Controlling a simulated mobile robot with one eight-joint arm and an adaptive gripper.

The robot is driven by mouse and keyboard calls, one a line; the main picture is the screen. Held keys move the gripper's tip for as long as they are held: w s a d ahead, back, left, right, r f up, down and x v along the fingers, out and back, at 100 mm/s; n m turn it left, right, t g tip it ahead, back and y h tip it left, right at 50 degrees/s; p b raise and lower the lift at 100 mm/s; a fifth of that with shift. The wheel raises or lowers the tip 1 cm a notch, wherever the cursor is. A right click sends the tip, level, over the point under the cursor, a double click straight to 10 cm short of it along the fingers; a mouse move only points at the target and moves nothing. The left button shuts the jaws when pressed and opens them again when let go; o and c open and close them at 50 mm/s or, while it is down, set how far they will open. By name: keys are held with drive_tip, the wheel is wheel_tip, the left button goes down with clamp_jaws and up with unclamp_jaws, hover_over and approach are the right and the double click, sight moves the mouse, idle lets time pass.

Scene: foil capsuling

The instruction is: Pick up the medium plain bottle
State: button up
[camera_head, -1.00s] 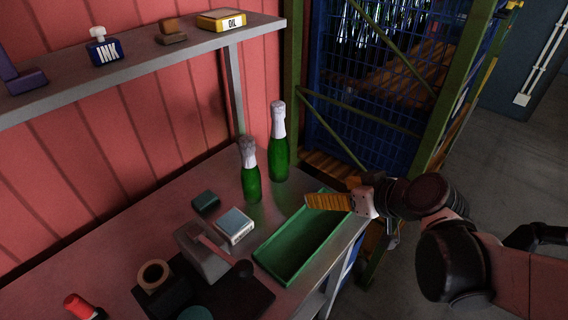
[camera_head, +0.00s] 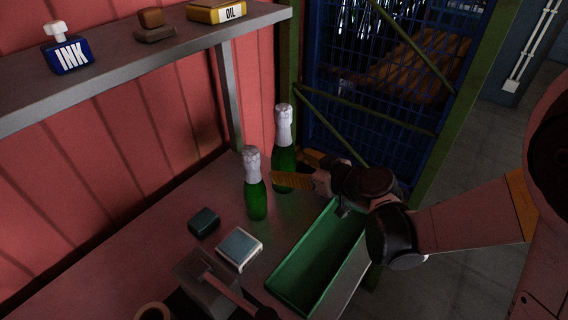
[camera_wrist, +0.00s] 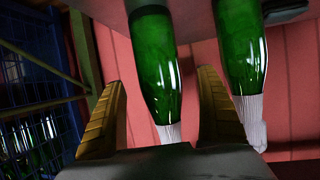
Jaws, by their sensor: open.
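Two green bottles with pale foil necks stand upright on the bench in the head view. The right bottle (camera_head: 283,157) is taller and farther back; the left bottle (camera_head: 256,198) is shorter and nearer. No label shows on either; I cannot tell which is called medium plain. My gripper (camera_head: 280,178) is level, with a yellow finger in front of the right bottle's lower body. In the upside-down wrist view, one bottle (camera_wrist: 155,65) lies between the open fingers of my gripper (camera_wrist: 162,80), with gaps on both sides. The other bottle (camera_wrist: 241,60) is beyond the right finger.
A green open tray (camera_head: 285,283) lies in front of the bottles, below my arm. A dark green block (camera_head: 204,223) and a pale blue-topped box (camera_head: 240,249) lie to the left. A shelf (camera_head: 130,62) hangs above; a blue wire cage (camera_head: 365,120) stands behind.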

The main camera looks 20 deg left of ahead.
sight(283, 163)
drive_tip(key=x, duration=0.2)
drive_tip(key=b+x, duration=0.1)
drive_tip(key=x, duration=0.1)
drive_tip(key=shift+d+f, duration=0.1)
drive_tip(key=shift+f, duration=0.2)
drive_tip(key=c, duration=1.5)
drive_tip(key=shift+r, duration=0.15)
